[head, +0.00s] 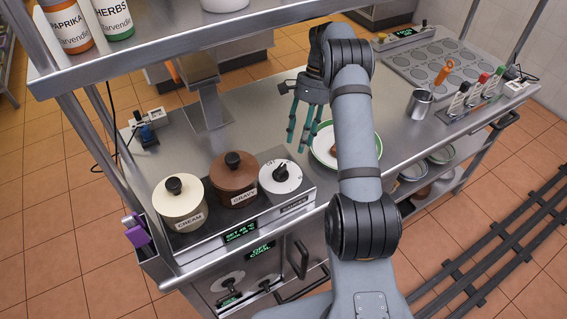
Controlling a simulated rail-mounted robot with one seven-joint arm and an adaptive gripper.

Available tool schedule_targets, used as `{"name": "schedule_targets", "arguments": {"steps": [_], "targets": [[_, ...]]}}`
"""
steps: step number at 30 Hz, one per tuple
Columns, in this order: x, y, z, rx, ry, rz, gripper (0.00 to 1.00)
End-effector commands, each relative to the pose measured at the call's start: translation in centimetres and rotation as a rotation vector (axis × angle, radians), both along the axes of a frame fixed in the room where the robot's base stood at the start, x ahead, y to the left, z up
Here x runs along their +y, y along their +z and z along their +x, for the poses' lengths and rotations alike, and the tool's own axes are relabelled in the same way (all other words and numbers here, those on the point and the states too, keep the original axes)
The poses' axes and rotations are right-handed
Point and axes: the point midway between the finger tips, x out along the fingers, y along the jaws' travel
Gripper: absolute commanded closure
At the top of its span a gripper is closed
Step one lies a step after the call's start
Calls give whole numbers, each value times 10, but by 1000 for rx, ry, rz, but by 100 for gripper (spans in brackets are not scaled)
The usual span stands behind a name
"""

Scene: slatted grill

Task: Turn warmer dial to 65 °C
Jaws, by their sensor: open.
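The warmer dial (282,179) is a round white disc with a raised centre knob and dark marks. It sits on the right end of the steel warmer (312,188). The green display (240,232) on the warmer's front seems to read SET 45 °C, but the digits are small. My gripper (300,140) is open and empty, with its teal fingers pointing down. In the picture it is above and slightly right of the dial, apart from it. The dial's top is not covered by my arm.
A brown gravy pot (233,186) stands close left of the dial, with a cream pot (180,208) beyond it. A shelf with spice jars (68,25) overhangs the upper left.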

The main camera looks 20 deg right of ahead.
Motion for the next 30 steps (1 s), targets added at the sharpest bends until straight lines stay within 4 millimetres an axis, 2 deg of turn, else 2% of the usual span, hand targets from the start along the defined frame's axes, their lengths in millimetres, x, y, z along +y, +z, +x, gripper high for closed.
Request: {"name": "schedule_targets", "arguments": {"steps": [18, 22, 30], "targets": [[65, 3, -63, 2, 2, 0, 58], [72, 0, -71, 3, 0, 0, 58], [74, -11, -72, 0, -1, -2, 58]]}}
